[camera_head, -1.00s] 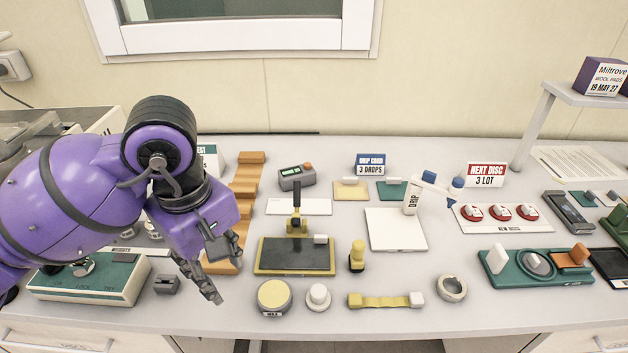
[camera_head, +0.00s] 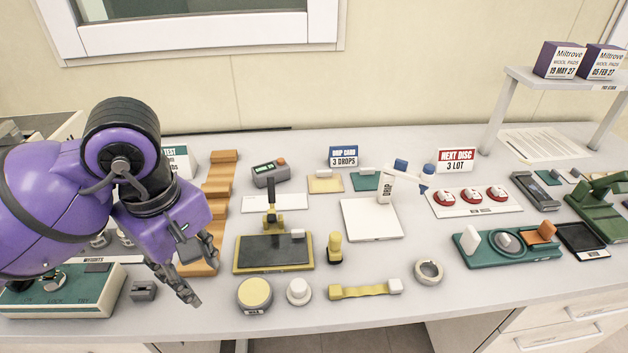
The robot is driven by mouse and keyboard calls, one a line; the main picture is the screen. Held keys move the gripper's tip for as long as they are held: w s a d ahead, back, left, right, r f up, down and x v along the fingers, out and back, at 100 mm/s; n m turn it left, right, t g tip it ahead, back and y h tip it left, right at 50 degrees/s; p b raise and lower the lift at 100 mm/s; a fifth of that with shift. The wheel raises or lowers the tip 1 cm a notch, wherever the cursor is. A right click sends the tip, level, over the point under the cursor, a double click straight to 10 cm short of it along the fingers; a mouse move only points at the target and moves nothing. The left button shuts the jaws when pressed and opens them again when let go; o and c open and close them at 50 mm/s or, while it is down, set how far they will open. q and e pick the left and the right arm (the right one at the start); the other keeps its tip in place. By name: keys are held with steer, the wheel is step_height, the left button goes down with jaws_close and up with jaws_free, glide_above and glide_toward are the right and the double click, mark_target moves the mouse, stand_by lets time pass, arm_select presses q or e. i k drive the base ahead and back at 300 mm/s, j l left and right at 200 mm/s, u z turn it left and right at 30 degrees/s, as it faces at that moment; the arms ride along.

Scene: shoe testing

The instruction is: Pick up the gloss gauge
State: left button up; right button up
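A small grey device (camera_head: 270,173) with a green display and an orange-red button stands at the back of the bench, left of the blue drip card sign; it looks like the gloss gauge, but I cannot read a name on it. My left gripper (camera_head: 206,284) is open and empty over the front left of the bench, its fingers spread and pointing down. It is apart from the grey device, in front of it and to its left. My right gripper is not in view.
A stepped wooden rack (camera_head: 216,190) stands behind the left gripper. A black plate stand (camera_head: 273,253), a yellow-topped tin (camera_head: 254,293) and a white knob (camera_head: 298,291) lie right of it. A green-topped box (camera_head: 70,289) is at left. A shelf (camera_head: 568,88) rises at back right.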

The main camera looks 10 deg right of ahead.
mark_target(260, 173)
steer(key=i+j+z, duration=0.1)
steer(key=i+z, duration=0.15)
steer(key=z, duration=0.15)
steer(key=i+j+z, duration=0.15)
steer(key=z, duration=0.25)
steer(key=i+j+z, duration=0.25)
steer(key=z, duration=0.15)
